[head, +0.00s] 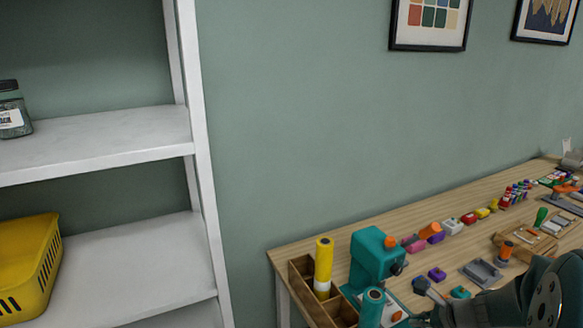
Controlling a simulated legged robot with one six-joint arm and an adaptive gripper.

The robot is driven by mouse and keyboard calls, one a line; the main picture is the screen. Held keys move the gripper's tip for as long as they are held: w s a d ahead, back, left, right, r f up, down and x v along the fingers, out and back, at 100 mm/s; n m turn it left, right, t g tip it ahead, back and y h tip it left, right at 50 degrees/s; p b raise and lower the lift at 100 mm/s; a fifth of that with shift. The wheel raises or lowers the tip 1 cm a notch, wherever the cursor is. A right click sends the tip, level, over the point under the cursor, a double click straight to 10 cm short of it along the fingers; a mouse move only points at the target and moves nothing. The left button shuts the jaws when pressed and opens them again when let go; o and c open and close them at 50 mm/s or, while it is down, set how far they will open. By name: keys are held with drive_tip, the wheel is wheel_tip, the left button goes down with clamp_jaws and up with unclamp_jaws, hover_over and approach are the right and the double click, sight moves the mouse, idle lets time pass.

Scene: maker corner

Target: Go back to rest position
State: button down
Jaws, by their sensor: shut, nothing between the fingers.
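My gripper (432,317) shows at the bottom right of the head view, at the end of my dark arm, which comes in from the right edge. It points left over the front part of the wooden workbench (350,232). It is shut and holds nothing. The lower side of the gripper and arm is cut off by the picture's bottom edge. The gripper appears close to a teal cylinder (372,307) and a teal machine (372,258) on the bench; I cannot tell the gap between them.
A wooden organizer (301,283) with a yellow cylinder (323,265) stands at the bench's left end. Several small coloured pieces and a grey tray (482,272) lie farther right. A white shelf (100,143) at left holds a jar (12,112) and a yellow basket (28,270).

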drive_tip(key=s+a+r+n+g+h, duration=0.1)
drive_tip(key=s+a+r+n, duration=0.3)
drive_tip(key=a+r+n, duration=0.15)
drive_tip(key=s+a+r+n+g, duration=0.1)
drive_tip(key=s+a+r+n, duration=0.25)
drive_tip(key=a+n, duration=0.35)
drive_tip(key=s+a+r+n+h, duration=0.3)
drive_tip(key=s+r+n, duration=0.2)
drive_tip(key=s+n, duration=0.5)
drive_tip(key=shift+s+r+n+t+h, duration=0.2)
drive_tip(key=shift+r+n+t+h, duration=0.15)
drive_tip(key=shift+n, duration=0.6)
